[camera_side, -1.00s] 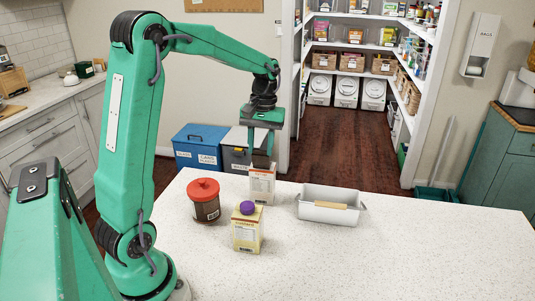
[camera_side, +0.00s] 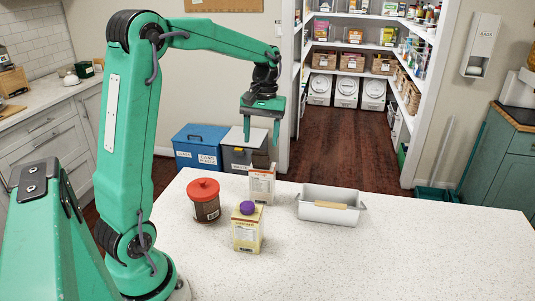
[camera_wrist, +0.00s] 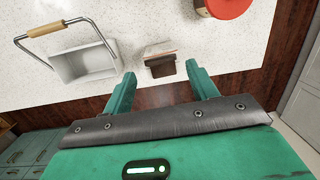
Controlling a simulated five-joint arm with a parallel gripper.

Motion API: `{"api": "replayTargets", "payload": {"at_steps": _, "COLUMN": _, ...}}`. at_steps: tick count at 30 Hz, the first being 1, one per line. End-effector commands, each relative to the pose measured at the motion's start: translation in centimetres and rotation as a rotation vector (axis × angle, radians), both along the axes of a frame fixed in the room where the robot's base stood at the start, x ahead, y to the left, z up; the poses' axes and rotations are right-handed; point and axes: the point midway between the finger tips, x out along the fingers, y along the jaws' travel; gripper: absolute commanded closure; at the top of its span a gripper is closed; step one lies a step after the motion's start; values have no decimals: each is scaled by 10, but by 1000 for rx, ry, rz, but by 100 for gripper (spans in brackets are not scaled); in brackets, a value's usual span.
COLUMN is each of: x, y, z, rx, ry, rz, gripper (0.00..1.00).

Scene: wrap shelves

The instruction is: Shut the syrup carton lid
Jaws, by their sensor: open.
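A pale carton with an orange label (camera_side: 261,188) stands upright on the counter, towards its far edge. In the wrist view a carton (camera_wrist: 160,70) shows a dark top and a pale flap along one side; its lid looks raised. A yellow carton with a purple cap (camera_side: 247,234) stands nearer the side camera. I cannot read the labels, so which carton holds syrup is not clear. My gripper (camera_side: 262,137) is open and empty above the pale carton, apart from it. In the wrist view its fingers (camera_wrist: 163,82) point towards that carton, one on each side.
A brown jar with a red lid (camera_side: 205,205) stands left of the cartons. A white bin with a wooden handle (camera_side: 328,214) is to their right. The counter's front and right (camera_side: 430,250) are clear. Lidded bins (camera_side: 197,148) stand beyond the far edge.

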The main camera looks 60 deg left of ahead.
Motion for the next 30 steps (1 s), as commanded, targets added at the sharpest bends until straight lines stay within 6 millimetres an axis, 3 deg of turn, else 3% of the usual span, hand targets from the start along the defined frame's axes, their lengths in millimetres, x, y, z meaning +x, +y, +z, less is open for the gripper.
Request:
{"api": "replayTargets", "payload": {"at_steps": 6, "x": 4, "y": 2, "z": 30, "rx": 2, "ry": -4, "rz": 0, "gripper": 42}}
{"api": "replayTargets", "payload": {"at_steps": 12, "x": 5, "y": 2, "z": 45, "rx": 1, "ry": -3, "rz": 1, "gripper": 42}}
{"api": "replayTargets", "payload": {"at_steps": 30, "x": 0, "y": 0, "z": 49, "rx": 19, "ry": -46, "rz": -2, "gripper": 42}}
